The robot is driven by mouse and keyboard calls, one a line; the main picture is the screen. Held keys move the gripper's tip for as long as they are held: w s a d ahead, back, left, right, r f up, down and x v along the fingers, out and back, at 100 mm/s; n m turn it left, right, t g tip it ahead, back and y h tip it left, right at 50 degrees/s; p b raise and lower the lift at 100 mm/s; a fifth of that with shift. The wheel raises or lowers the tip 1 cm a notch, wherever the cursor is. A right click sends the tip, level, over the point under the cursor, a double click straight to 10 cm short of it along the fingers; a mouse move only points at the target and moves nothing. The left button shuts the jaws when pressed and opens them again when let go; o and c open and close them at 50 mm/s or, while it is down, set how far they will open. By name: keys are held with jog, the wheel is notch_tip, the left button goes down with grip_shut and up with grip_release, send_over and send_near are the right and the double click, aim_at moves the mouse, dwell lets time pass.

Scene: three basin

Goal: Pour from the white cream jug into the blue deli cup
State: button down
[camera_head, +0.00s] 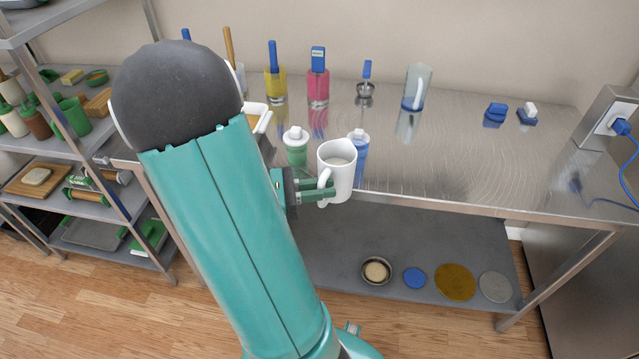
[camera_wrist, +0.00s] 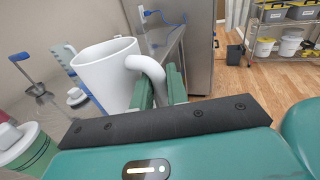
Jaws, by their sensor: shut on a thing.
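The white cream jug (camera_head: 341,178) is off the table in the head view, roughly upright, with pale liquid inside. My gripper (camera_head: 318,189) is shut on its handle from the left. In the wrist view the jug (camera_wrist: 108,75) stands beyond my green fingers (camera_wrist: 158,88), which are around the handle. A blue container with a white top (camera_head: 359,143) stands on the table just behind the jug, partly hidden by it; it looks like the blue deli cup, but I cannot be sure. It shows partly in the wrist view (camera_wrist: 77,97), left of the jug.
A green container with a white top (camera_head: 295,147) stands left of the blue one. Yellow (camera_head: 275,86) and pink (camera_head: 318,88) containers and a clear pitcher (camera_head: 417,86) stand along the back. The steel table (camera_head: 470,150) is clear at centre right. A shelf of kitchenware (camera_head: 60,190) is at left.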

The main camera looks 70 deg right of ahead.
aim_at(340, 169)
jog(key=shift+s, duration=0.15)
jog(key=shift+d+r+n+t+y, duration=0.4)
jog(key=shift+d+r+n, duration=0.1)
jog(key=shift+d+n, duration=0.25)
jog(key=shift+a, duration=0.1)
jog(key=shift+d+r+n+t+y, duration=0.2)
jog(key=shift+d+r+n, duration=0.2)
jog(key=shift+r, duration=0.25)
jog(key=shift+d+r+n+t+y, duration=0.2)
jog(key=shift+d+r+n, duration=0.2)
jog(key=shift+r, duration=0.2)
jog(key=shift+s+d+r+n+t+y, duration=0.1)
jog(key=shift+d+r+n+t+y, duration=0.15)
jog(key=shift+d, duration=0.25)
jog(key=shift+d+n+t+y, duration=0.15)
jog(key=shift+d+n, duration=0.15)
jog(key=shift+d, duration=0.15)
